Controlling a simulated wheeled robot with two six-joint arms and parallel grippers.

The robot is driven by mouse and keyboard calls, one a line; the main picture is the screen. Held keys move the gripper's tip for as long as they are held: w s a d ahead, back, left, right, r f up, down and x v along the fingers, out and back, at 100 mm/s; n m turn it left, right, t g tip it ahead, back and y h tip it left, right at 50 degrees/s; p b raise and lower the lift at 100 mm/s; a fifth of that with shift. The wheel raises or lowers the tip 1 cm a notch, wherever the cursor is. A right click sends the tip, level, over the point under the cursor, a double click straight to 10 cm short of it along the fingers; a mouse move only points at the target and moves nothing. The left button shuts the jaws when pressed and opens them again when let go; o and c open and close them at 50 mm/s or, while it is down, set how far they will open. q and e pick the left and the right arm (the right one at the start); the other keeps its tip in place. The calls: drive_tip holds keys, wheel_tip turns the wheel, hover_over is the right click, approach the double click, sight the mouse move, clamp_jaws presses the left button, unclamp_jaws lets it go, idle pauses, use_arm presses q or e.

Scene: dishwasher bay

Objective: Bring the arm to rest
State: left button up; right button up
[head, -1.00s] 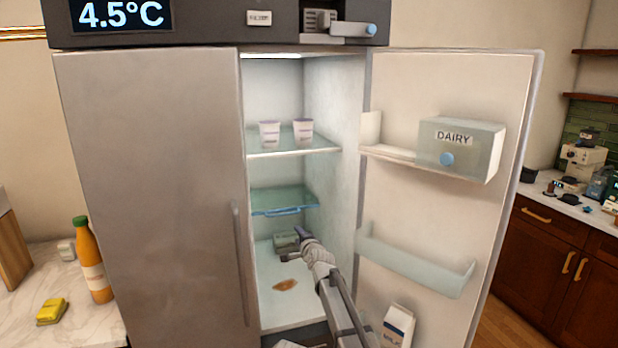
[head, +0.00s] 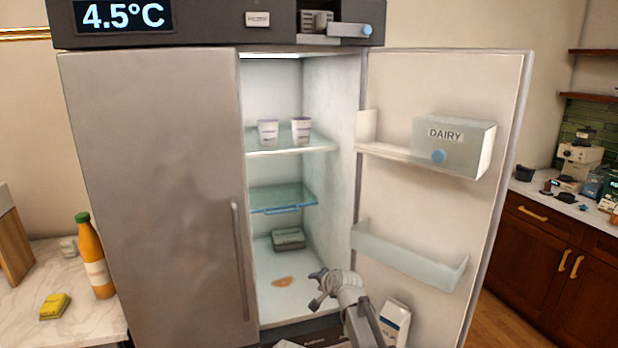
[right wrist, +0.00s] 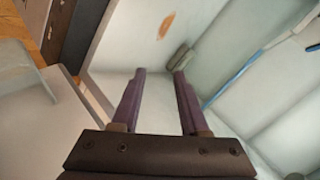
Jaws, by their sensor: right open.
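My right gripper (head: 319,288) is in front of the open right side of the fridge, low down near the bottom shelf. In the right wrist view its two purple-grey fingers (right wrist: 158,80) stand apart with nothing between them. The bottom shelf (head: 275,258) holds an orange-brown stain (head: 284,281) and a grey-green lidded box (head: 288,239) behind it. Both the stain (right wrist: 166,25) and the box (right wrist: 179,54) lie beyond the fingers in the right wrist view. My left gripper is not in view.
The fridge door (head: 440,90) stands open at right, with a dairy box (head: 452,146), a door shelf (head: 408,259) and a milk carton (head: 395,322) low down. Two cups stand on the upper shelf (head: 290,148). The left door (head: 150,190) is shut. A juice bottle (head: 95,262) stands on the left counter.

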drive_tip(key=s+d+f+n+g+h, duration=0.1)
drive_tip(key=s+d+f+n+g, duration=0.3)
drive_tip(key=s, duration=0.7)
drive_tip(key=s+d+f+n+g+h, duration=0.1)
drive_tip(key=s+d+f+g+h, duration=0.1)
drive_tip(key=s+d, duration=0.65)
drive_tip(key=s+d+f+n+g+h, duration=0.1)
drive_tip(key=s+d+f+n+g, duration=0.15)
drive_tip(key=s, duration=1.05)
drive_tip(key=s+a+n+g+h, duration=0.1)
drive_tip(key=s+a+n, duration=0.3)
drive_tip(key=a, duration=0.7)
drive_tip(key=shift+s+a, duration=0.3)
drive_tip(key=shift+s, duration=0.65)
drive_tip(key=shift+a+f+n+g, duration=0.1)
drive_tip(key=shift+a+n+g, duration=0.05)
drive_tip(key=shift+n+g, duration=0.1)
